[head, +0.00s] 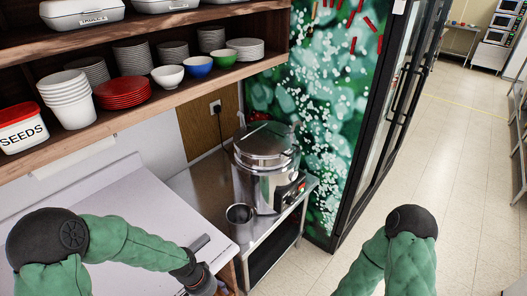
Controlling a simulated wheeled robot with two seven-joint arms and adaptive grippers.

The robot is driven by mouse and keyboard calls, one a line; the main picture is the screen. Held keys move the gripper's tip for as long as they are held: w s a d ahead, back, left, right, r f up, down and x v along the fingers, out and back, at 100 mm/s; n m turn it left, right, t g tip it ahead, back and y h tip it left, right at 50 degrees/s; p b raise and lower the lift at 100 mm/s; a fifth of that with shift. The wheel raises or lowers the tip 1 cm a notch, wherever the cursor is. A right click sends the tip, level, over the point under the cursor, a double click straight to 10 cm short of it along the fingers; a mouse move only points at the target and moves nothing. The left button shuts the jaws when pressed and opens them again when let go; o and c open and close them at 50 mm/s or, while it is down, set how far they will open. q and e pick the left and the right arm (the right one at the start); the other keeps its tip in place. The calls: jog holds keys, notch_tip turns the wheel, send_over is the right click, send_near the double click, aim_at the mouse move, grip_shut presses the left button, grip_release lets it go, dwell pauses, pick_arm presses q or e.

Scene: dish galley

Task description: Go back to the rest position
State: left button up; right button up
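My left arm comes in from the left in a green sleeve, bent over the white counter. It ends in a dark wrist and gripper part (202,281) at the bottom edge. Its fingers are not clear, so I cannot tell whether it is open or shut. My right arm shows only as a green-sleeved bend with a dark joint at the bottom right. Its gripper is out of view.
Shelves above the white counter (110,217) hold stacked plates, bowls and a seeds tub (21,128). A glass-door fridge (385,110) stands behind. Open floor (455,190) lies right.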

pick_arm(q)
jog(key=s+d+f+n+b, duration=0.1)
jog(key=s+d+f+n, duration=0.1)
jog(key=f, duration=0.6)
jog(key=s+d+f+n+h+b, duration=0.1)
jog(key=s+d+f+n+b, duration=0.1)
jog(key=s+f, duration=0.4)
notch_tip(320, 180, down, 3)
jog(key=d+n, duration=0.1)
jog(key=n, duration=0.1)
jog(key=shift+s+d+n+t, duration=0.25)
jog(key=shift+s+n+t, duration=0.05)
jog(key=shift+s+n, duration=0.1)
jog(key=shift+r, duration=0.1)
